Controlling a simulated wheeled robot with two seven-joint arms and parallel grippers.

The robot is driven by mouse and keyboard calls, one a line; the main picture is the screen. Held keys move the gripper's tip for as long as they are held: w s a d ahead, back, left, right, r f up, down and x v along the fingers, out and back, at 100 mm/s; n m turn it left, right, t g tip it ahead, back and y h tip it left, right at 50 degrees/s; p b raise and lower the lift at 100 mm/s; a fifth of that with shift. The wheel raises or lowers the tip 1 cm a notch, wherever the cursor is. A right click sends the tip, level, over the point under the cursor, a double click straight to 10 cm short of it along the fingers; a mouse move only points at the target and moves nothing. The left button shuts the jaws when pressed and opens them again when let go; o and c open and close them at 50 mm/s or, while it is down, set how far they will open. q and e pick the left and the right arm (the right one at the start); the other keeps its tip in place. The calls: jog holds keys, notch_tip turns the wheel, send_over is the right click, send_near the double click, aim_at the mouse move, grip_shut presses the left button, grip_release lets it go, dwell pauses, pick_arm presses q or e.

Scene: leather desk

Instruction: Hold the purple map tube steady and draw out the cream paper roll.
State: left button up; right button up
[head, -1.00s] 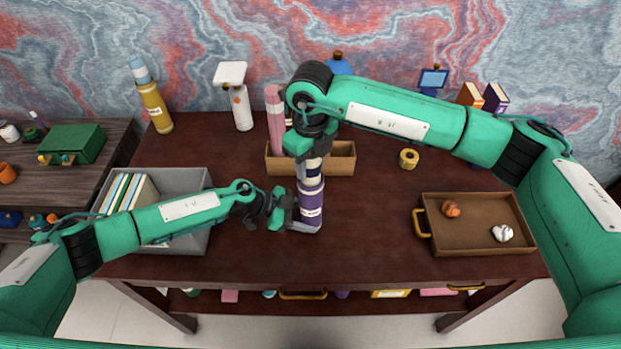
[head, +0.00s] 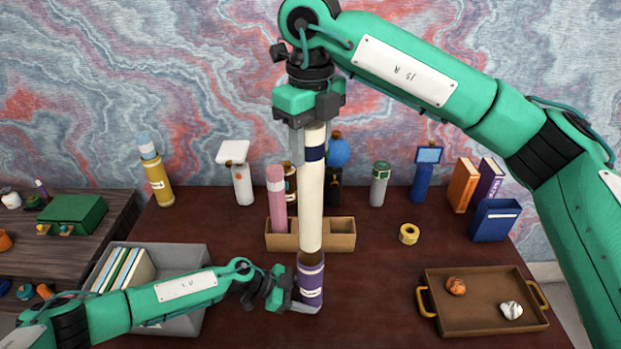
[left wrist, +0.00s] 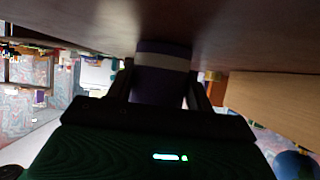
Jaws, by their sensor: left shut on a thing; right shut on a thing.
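The purple map tube (head: 311,284) stands upright on the desk, left of the tray. My left gripper (head: 298,297) is shut on it from the left; the left wrist view shows the tube (left wrist: 160,82) between the fingers. The long cream paper roll (head: 311,205), with a dark blue band near its top, stands upright above the tube. My right gripper (head: 310,122) is shut on the roll's upper end. The roll's lower end is at the tube's mouth; I cannot tell whether it is just inside or just clear.
A wooden box (head: 342,234) with a pink tube (head: 277,200) stands close behind. A grey bin (head: 196,257) with books is at left, under my left arm. A brown tray (head: 480,318) and a yellow tape roll (head: 409,234) are at right. Bottles line the back.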

aim_at(311, 125)
jog(key=shift+r, duration=1.65)
pick_arm(q)
jog(key=o, duration=0.8)
jog(key=shift+o, duration=0.2)
